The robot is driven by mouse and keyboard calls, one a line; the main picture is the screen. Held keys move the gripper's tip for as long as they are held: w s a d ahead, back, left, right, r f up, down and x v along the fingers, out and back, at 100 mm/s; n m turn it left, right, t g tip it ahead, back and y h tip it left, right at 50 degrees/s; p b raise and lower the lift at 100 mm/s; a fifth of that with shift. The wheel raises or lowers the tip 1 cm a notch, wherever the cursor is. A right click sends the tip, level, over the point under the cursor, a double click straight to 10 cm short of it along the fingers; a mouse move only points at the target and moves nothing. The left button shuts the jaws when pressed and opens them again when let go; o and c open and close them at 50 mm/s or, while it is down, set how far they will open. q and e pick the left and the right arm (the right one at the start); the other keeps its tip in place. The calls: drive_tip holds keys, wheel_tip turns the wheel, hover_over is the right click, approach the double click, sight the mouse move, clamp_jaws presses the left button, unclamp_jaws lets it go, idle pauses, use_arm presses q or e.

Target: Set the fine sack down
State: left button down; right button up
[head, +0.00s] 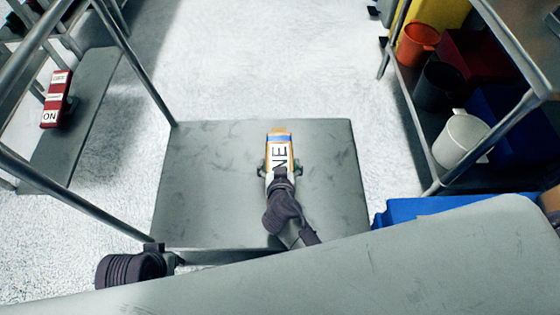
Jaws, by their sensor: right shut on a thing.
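The fine sack (283,148) shows in the head view as an orange, white and blue pack with the letters "NE" visible on it. It is at the middle of a grey platform (200,180). My right gripper (278,170) is shut on the sack, with a finger on each side, and its wrist covers the lower part. I cannot tell whether the sack touches the platform or is held above it. Part of my left arm (135,268) shows at the lower left. Its gripper fingers are not visible.
Metal rails flank the platform on the left, with a red switch box (57,98) marked "ON" beyond. A shelf at the right holds an orange bucket (417,42), a black bucket (438,85) and a white bucket (460,140). The platform around the sack is clear.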

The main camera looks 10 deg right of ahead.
use_arm(q)
drive_tip(key=shift+r, duration=0.25)
use_arm(e)
drive_tip(key=shift+w, duration=0.1)
drive_tip(key=o, duration=1.6)
drive_tip(key=shift+c, duration=0.2)
use_arm(q)
drive_tip(key=shift+r, duration=0.1)
